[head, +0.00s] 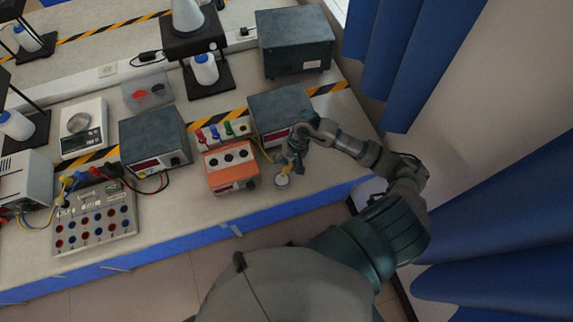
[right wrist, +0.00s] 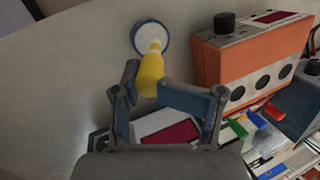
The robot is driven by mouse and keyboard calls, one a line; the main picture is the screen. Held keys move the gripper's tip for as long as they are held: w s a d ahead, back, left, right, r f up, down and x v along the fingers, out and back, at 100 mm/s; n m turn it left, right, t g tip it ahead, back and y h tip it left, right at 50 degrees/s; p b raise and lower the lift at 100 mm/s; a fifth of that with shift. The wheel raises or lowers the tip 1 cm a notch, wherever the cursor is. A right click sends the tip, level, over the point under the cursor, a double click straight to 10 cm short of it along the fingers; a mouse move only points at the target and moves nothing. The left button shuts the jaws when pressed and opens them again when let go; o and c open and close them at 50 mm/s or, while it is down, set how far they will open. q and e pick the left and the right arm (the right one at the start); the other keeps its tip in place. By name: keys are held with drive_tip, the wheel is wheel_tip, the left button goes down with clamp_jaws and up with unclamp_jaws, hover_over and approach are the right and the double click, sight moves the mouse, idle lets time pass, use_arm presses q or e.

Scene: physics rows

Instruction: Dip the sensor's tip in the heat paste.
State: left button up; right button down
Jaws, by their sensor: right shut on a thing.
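The sensor (right wrist: 150,72) has a yellow handle and a paler narrow end. My right gripper (right wrist: 147,88) is shut on its yellow part. In the head view my right gripper (head: 290,162) is over the front right part of the bench, and the yellow sensor shows below it. The heat paste appears to be in a small round pot (head: 281,180) with a pale top, on the bench. In the right wrist view the pot (right wrist: 153,28) has a blue rim, and the sensor's end overlaps its pale face. I cannot tell whether they touch. My left gripper is out of view.
An orange box with black knobs (head: 231,168) stands just left of the pot. A grey meter (head: 280,112) with cables stands behind my right gripper. A socket panel (head: 94,217) is at the left. The bench's front edge is close to the pot.

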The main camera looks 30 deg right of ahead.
drive_tip(key=shift+r+p, duration=0.85)
drive_tip(key=shift+r, duration=1.85)
